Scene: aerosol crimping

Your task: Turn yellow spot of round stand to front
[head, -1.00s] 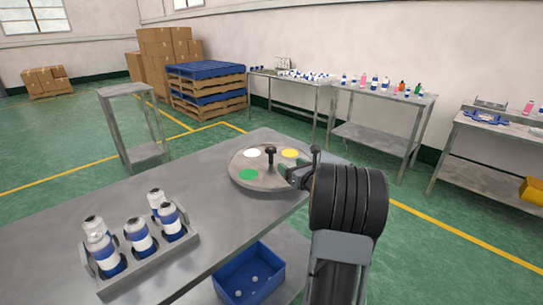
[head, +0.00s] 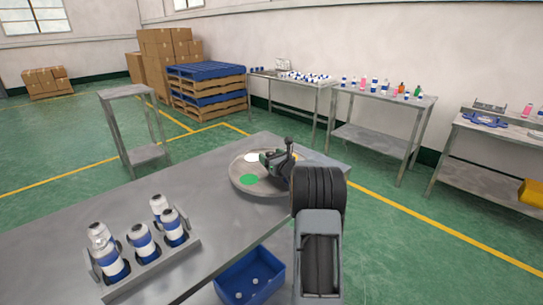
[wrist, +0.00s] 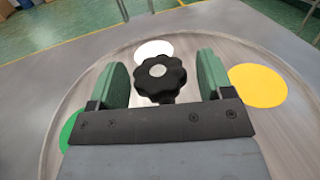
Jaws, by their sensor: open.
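The round stand (head: 240,184) is a grey disc on the steel table, with coloured spots and a black knob at its centre. The white spot (head: 252,157) is at its back and the green spot (head: 249,180) at its front left. The yellow spot (wrist: 259,85) is at the right in the wrist view; my arm mostly hides it in the head view. My gripper (wrist: 166,72) is open, its green fingers on either side of the black knob (wrist: 160,78), with visible gaps. The knob is between the fingers and not gripped.
A rack (head: 152,268) with several blue-and-white cans stands at the table's front left. A blue bin (head: 250,278) sits below the table edge. The table (head: 205,185) is bare between rack and stand.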

